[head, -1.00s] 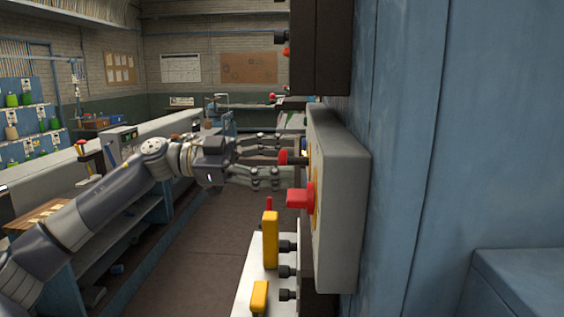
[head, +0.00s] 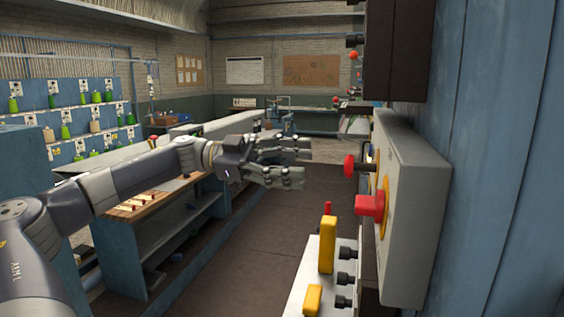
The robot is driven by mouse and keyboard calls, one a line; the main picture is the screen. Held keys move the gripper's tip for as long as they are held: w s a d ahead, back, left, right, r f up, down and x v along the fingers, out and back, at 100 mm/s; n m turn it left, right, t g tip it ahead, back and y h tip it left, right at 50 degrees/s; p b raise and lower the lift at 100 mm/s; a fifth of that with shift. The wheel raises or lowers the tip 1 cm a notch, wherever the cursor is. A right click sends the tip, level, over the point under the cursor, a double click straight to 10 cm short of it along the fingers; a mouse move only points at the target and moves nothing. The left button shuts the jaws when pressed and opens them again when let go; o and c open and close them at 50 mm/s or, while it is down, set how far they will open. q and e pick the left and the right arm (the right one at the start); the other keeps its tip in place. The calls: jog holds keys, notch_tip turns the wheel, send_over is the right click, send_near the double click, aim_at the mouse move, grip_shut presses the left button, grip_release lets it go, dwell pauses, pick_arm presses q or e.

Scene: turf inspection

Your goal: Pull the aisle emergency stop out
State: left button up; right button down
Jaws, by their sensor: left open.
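The upper red button (head: 349,166) stands out on a dark stem. The lower, larger red button (head: 370,204) sits in front of a yellow disc (head: 384,207). I cannot tell from the frame which one is the aisle emergency stop. My left gripper (head: 304,164) is open and empty, its fingers pointing right toward the upper button with a clear gap between. My right gripper is not in view.
Below the box, a white panel (head: 313,276) carries a tall yellow block (head: 327,244), a smaller yellow block (head: 313,300) and black knobs. A dark box (head: 395,50) hangs above. A low blue shelf unit (head: 180,235) stands left. The aisle floor (head: 262,240) is clear.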

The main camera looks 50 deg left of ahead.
pick_arm(q)
jog(key=v, duration=0.2)
jog(key=shift+s+a, duration=0.15)
jog(key=shift+a, duration=0.15)
dwell(0.4)
